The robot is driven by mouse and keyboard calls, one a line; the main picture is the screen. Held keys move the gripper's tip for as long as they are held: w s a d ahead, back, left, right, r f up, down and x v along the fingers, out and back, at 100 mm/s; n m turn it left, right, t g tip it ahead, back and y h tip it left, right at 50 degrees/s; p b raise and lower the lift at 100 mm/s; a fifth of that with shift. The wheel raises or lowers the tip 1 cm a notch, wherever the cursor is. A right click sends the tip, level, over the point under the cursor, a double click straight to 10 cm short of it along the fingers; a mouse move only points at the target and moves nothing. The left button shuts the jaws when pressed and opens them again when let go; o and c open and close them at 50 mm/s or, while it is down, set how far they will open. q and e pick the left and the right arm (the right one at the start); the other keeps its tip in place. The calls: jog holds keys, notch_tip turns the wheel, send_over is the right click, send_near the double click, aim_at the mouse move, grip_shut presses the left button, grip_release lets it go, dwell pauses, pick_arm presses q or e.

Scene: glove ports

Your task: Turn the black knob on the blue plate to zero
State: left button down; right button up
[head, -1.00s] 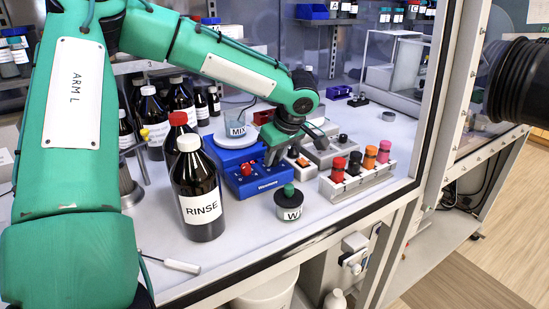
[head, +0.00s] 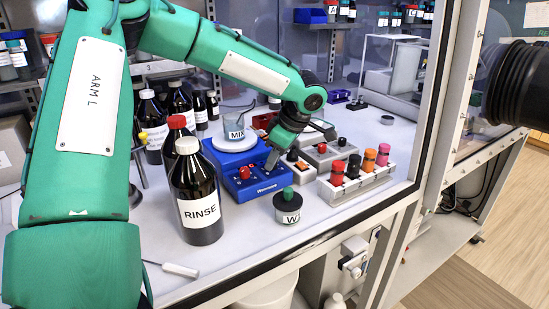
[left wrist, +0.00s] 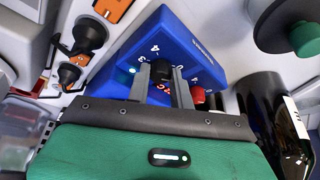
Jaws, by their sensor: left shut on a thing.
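The blue plate (head: 228,172) stands on the bench in the head view, with a beaker marked MIX (head: 235,128) on its round top. In the left wrist view its blue front panel (left wrist: 180,38) shows white numbers around the black knob (left wrist: 161,71). My left gripper (head: 270,163) reaches down to the right part of that panel. In the left wrist view its two fingers (left wrist: 160,82) are shut on the black knob, one on each side. The knob's pointer cannot be made out. A red knob (head: 244,172) sits beside it on the panel. My right gripper is out of view.
The tall RINSE bottle (head: 199,195) stands left of the plate. A green-topped jar marked W (head: 287,206) stands in front. A white rack (head: 357,184) of colour-capped vials and small grey boxes (head: 325,156) stand to the right.

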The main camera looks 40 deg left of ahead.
pick_arm(q)
jog(key=c, duration=1.2)
grip_release()
jog(key=shift+c, duration=0.2)
jog(key=shift+r, duration=0.1)
jog(key=v, duration=1.3)
jog(key=shift+d+r, duration=0.2)
jog(key=shift+r, duration=0.1)
jog(key=shift+w, duration=0.1)
